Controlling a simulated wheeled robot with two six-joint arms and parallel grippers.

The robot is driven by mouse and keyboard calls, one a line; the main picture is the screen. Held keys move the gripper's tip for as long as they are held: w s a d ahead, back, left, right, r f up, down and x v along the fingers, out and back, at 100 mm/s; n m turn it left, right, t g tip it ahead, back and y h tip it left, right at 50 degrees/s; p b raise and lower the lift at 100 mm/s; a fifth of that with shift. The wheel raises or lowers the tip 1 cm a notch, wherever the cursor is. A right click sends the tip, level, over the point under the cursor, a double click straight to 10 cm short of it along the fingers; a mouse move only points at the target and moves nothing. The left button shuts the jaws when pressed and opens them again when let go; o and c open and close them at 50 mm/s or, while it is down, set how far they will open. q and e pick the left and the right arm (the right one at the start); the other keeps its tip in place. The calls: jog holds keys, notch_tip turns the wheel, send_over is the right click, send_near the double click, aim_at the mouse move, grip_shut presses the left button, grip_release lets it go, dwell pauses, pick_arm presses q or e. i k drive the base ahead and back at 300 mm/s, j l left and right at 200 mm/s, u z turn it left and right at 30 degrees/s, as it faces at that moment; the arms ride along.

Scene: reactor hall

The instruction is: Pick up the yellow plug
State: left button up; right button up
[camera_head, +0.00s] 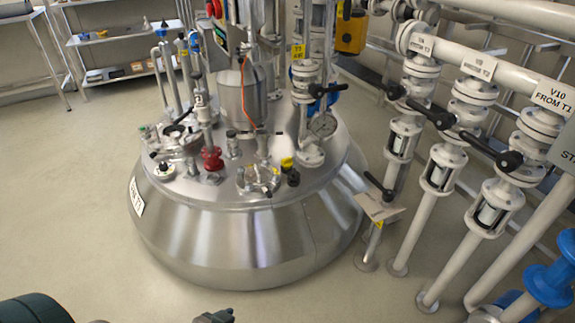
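A small yellow plug (287,162) shows on the lid of the steel reactor vessel (250,240), near the front right of the lid. It is at the top of a dark fitting (292,176), beside a round clamped port (258,180). It is too small to tell whether it sits in the fitting or just behind it. Neither of my grippers can be made out in this view, and nothing touches the plug.
White pipes with black-handled valves (440,115) stand close at the right. A small tilted plate (380,207) stands right of the vessel. A dark green rounded object (35,309) and a dark grey piece (215,316) show at the bottom edge. The floor (65,200) left is clear.

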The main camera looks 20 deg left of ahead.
aim_at(286, 163)
jog(key=i+j+z, duration=0.15)
jog(key=j, duration=0.15)
jog(key=i+j+z, duration=0.15)
jog(key=j, duration=0.15)
jog(key=i+j+z, duration=0.15)
jog(key=j, duration=0.2)
jog(key=j+z, duration=0.15)
jog(key=j, duration=0.15)
jog(key=i+j, duration=0.05)
